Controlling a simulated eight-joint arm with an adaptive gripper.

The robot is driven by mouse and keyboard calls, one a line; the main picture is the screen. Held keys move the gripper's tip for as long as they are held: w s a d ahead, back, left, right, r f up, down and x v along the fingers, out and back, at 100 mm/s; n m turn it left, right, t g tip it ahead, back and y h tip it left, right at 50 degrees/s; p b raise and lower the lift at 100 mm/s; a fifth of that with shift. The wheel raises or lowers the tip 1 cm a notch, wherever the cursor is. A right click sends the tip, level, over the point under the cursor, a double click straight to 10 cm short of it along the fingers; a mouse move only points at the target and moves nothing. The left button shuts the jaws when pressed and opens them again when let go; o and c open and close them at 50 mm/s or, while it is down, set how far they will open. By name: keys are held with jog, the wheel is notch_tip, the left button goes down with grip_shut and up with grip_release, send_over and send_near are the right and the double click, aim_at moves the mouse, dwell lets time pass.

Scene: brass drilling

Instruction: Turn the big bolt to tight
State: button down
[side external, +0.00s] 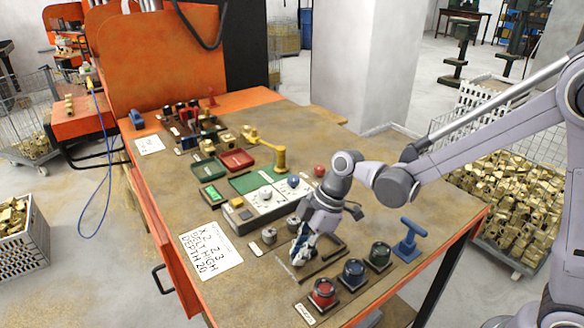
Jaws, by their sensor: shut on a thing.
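My gripper (299,257) points down at the front middle of the bench, low over a dark, frame-like fixture (325,262). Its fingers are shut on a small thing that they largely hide. I cannot make out for certain whether this is the big bolt. Two short grey metal cylinders, one (269,236) at the left and one (293,222) behind, stand just beside the gripper. No bolt head shows clearly elsewhere.
A written sheet (210,254) lies left.

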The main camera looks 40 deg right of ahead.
jog(key=m, duration=0.2)
jog(key=m+t, duration=0.1)
jog(key=shift+s+a+m+h, duration=0.1)
jog(key=shift+s+m+h, duration=0.2)
jog(key=shift+h, duration=0.1)
jog(key=shift+a+m+t+h, duration=0.1)
jog(key=shift+m+t+h, duration=0.4)
jog(key=shift+m, duration=1.2)
jog(key=c, duration=1.3)
grip_release()
jog(key=shift+r, duration=0.1)
jog(key=shift+v, duration=5.9)
jog(key=shift+s, duration=0.15)
